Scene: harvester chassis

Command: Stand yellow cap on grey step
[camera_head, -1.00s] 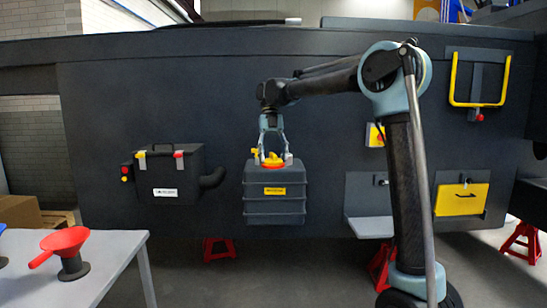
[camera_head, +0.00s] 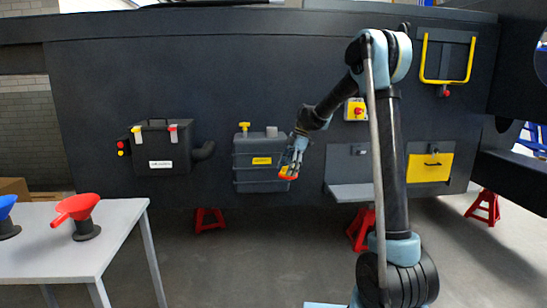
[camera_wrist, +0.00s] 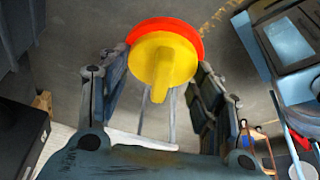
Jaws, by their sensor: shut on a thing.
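The yellow cap (camera_wrist: 163,62) with its red rim is in my gripper (camera_wrist: 162,85), between the fingers in the wrist view. In the head view the cap (camera_head: 289,173) hangs at the fingertips of my gripper (camera_head: 291,166), tilted, in the air just right of the dark grey tank. The grey step (camera_head: 362,193) is a flat ledge on an L-shaped bracket on the chassis wall, to the right of my gripper and slightly lower. Its visible top is bare. My gripper is apart from both the tank and the step.
The tank (camera_head: 262,175) has an uncovered grey neck (camera_head: 271,131) and a yellow valve (camera_head: 243,128) on top. A table with funnels (camera_head: 120,222) stands at left.

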